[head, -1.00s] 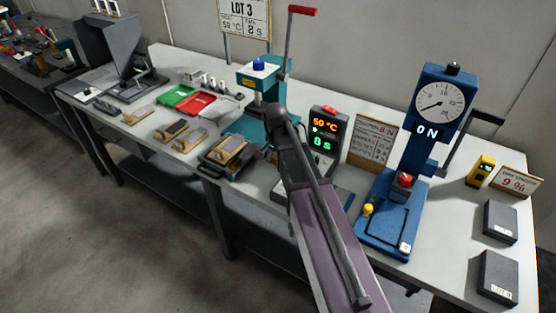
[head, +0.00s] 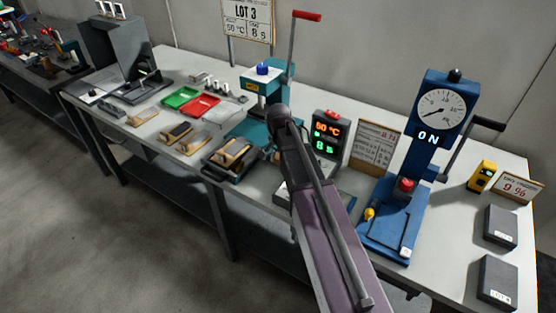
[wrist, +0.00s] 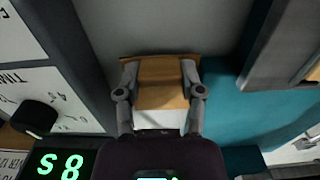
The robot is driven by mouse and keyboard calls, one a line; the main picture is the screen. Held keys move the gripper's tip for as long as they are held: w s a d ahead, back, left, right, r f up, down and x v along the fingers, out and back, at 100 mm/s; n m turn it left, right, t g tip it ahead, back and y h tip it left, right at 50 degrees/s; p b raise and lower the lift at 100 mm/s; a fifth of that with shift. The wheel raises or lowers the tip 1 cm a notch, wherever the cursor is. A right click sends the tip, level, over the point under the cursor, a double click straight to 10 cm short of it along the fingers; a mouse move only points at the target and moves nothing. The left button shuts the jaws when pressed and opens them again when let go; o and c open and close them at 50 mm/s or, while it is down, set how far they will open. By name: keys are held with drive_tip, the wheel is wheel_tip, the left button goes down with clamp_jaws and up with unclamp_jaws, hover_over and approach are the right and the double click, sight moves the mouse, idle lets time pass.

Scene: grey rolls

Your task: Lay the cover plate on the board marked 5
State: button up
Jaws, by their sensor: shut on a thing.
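My gripper (wrist: 160,92) is shut on a tan, wood-coloured plate (wrist: 160,72), which I take to be the cover plate; a pale strip shows at its near edge. In the head view my arm hides the gripper and this plate. Several small tan boards lie on the table, two with dark pads: one board (head: 174,132) and another board (head: 193,142). A further tan board (head: 232,152) sits on a dark block in front of the teal press (head: 262,83). Their numbers are too small to read, so I cannot tell which is marked 5.
A control box (head: 326,136) with lit digits stands right of the press. A blue dial stand (head: 427,158) is further right, with two dark blocks near the table's right end. A green tray (head: 181,97) and a red tray (head: 201,106) lie behind the boards.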

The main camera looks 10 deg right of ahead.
drive_tip(key=shift+r+p, duration=3.95)
drive_tip(key=shift+r, duration=0.3)
drive_tip(key=shift+w+a+r, duration=0.1)
drive_tip(key=shift+w+a, duration=0.1)
drive_tip(key=shift+a, duration=0.25)
drive_tip(key=p, duration=0.3)
approach(225, 150)
drive_tip(key=s, duration=0.3)
drive_tip(key=shift+d, duration=0.1)
drive_tip(key=shift+f+b, duration=2.9)
drive_tip(key=shift+b, duration=0.1)
drive_tip(key=shift+f+b, duration=0.9)
drive_tip(key=o, duration=1.1)
